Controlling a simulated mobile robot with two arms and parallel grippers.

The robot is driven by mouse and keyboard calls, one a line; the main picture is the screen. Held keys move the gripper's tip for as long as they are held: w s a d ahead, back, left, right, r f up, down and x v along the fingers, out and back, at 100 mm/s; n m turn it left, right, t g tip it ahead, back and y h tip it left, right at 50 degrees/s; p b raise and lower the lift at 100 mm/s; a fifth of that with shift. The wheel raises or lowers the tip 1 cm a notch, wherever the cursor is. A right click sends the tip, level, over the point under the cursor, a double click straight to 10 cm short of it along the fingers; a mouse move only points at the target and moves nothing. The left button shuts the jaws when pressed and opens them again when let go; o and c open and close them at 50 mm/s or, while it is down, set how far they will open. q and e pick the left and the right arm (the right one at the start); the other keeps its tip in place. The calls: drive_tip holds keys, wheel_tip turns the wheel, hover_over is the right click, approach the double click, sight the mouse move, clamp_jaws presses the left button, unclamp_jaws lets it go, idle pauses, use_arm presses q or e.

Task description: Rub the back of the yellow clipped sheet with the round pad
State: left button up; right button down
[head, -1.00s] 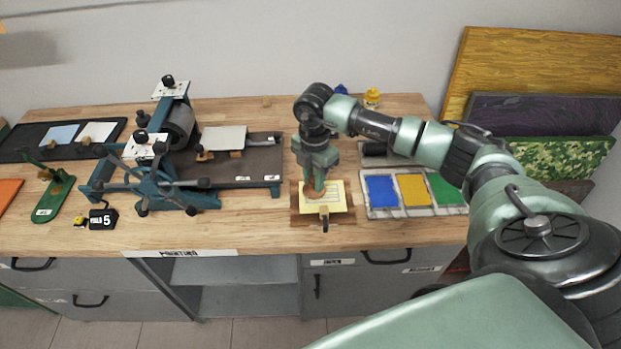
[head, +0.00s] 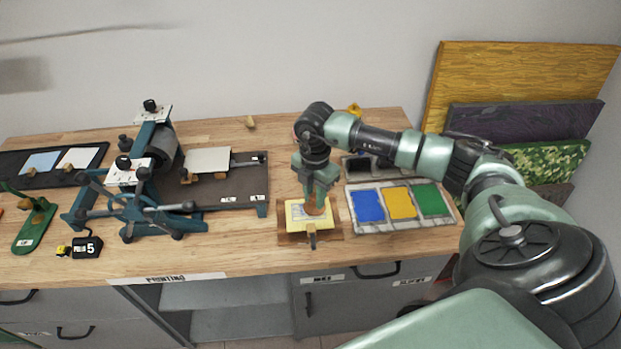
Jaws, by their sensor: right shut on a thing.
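The yellow sheet (head: 296,221) lies on a brown wooden board (head: 328,231) near the front of the bench. A dark clip with a light-coloured part (head: 311,240) sits at its front edge. Faint bluish marks show on the sheet's left part. My right gripper (head: 316,194) points down over the sheet and is shut on the round brown pad (head: 315,209). The pad is at the right half of the sheet and appears to touch it. The gripper hides part of the pad and the sheet's far right corner. My left gripper is not in view.
A tray with blue, yellow and green pads (head: 401,203) stands close on the right. A blue press with a roller (head: 163,146) and a dark bed (head: 235,188) stands on the left. Coloured boards (head: 515,80) lean at the back right.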

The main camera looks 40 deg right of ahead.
drive_tip(key=shift+s+d, duration=0.35)
drive_tip(key=shift+d, duration=0.25)
drive_tip(key=shift+w+a, duration=0.55)
drive_tip(key=shift+a, duration=0.35)
drive_tip(key=shift+w+a, duration=0.5)
drive_tip(key=shift+a, duration=0.35)
drive_tip(key=shift+w+a, duration=0.55)
drive_tip(key=shift+a, duration=0.35)
drive_tip(key=shift+s+d, duration=0.55)
drive_tip(key=shift+d, duration=0.35)
drive_tip(key=shift+s+d, duration=0.55)
drive_tip(key=shift+d, duration=0.3)
drive_tip(key=shift+s+d, duration=0.55)
drive_tip(key=shift+d, duration=0.35)
drive_tip(key=shift+s+a, duration=0.45)
drive_tip(key=shift+w+a, duration=0.55)
drive_tip(key=shift+a, duration=0.3)
drive_tip(key=shift+a, duration=0.1)
drive_tip(key=shift+w+a, duration=0.55)
drive_tip(key=shift+a, duration=0.25)
drive_tip(key=shift+w+a, duration=0.55)
drive_tip(key=shift+a, duration=0.2)
drive_tip(key=shift+s+d, duration=0.6)
drive_tip(key=shift+d, duration=0.35)
drive_tip(key=shift+s+d, duration=0.6)
drive_tip(key=shift+d, duration=0.3)
drive_tip(key=shift+d, duration=0.1)
